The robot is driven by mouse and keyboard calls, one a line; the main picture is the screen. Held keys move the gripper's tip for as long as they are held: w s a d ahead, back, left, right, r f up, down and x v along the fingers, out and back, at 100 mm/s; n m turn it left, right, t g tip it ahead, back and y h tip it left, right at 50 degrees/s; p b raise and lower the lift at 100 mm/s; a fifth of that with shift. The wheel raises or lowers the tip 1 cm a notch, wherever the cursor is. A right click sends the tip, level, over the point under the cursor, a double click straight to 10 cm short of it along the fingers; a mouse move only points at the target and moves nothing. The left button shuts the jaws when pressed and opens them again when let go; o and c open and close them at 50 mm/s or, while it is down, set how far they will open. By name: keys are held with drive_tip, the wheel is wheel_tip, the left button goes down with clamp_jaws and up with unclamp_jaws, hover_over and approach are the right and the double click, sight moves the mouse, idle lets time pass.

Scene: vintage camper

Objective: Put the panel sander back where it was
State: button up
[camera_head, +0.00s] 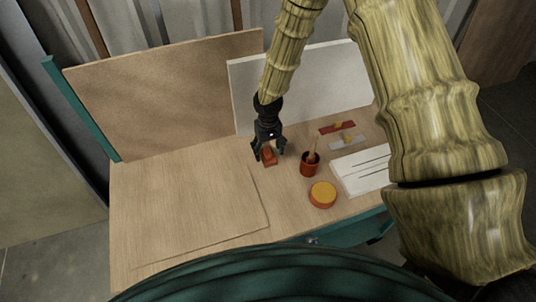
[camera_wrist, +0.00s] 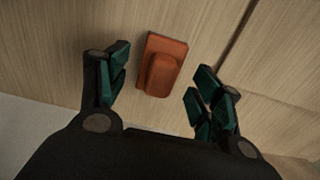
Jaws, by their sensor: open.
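A small orange-red block with a raised grip, which looks like the panel sander (camera_head: 269,157), lies on the wooden bench top. In the wrist view the sander (camera_wrist: 162,66) lies ahead of my fingers, a little above the middle of the picture. My gripper (camera_head: 269,152) is open, with its fingers pointing down around the sander's position. In the wrist view the dark green fingertips of my gripper (camera_wrist: 157,85) stand apart on either side, with a gap between each finger and the sander. Nothing is held.
A thin wooden panel (camera_head: 200,215) lies on the bench (camera_head: 140,250) to the left. To the right stand a red cup (camera_head: 310,168) with a brush, a round orange tin (camera_head: 322,194), red and grey tools, and a white slotted board (camera_head: 362,172). A white panel (camera_head: 315,88) leans behind.

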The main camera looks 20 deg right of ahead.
sight(268, 150)
drive_tip(key=shift+r+b, duration=1.05)
drive_tip(key=shift+r, duration=3.45)
drive_tip(key=shift+r, duration=0.1)
